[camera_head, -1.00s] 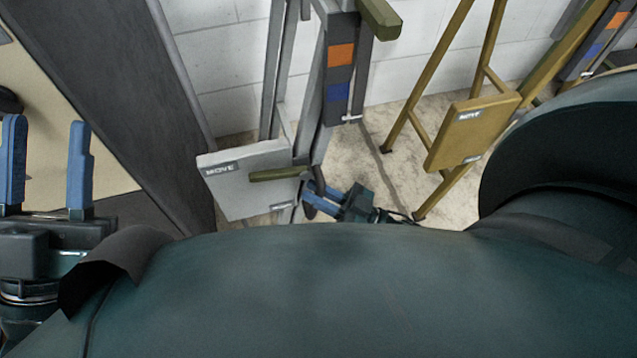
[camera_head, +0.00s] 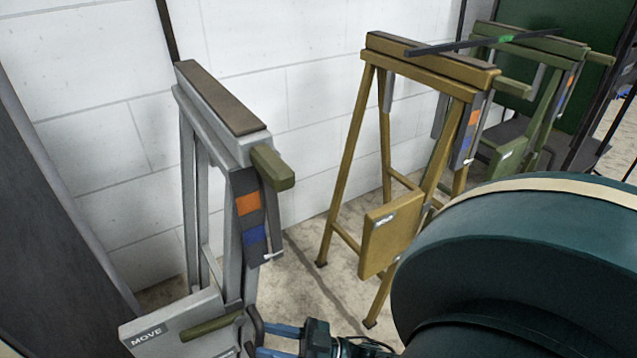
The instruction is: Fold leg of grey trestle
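The grey trestle (camera_head: 222,125) stands at the left by the wall, upright, with a brown strip along its top. An olive handle (camera_head: 270,168) juts from its top end, above a strap with orange and blue patches (camera_head: 250,216). Low on it is a pale panel marked MOVE (camera_head: 158,331), with a second olive handle (camera_head: 212,326) in front. My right gripper (camera_head: 264,341) is at the bottom edge, its blue fingers apart and pointing left at the lower grey leg. I cannot tell whether they touch the leg. The feet are out of frame. My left gripper is out of view.
A mustard trestle (camera_head: 430,68) stands to the right, with a green trestle (camera_head: 530,50) beyond it and a dark bar (camera_head: 480,42) across their tops. My large arm link fills the lower right. A dark panel (camera_head: 50,220) stands at left. Concrete floor (camera_head: 310,275) shows between trestles.

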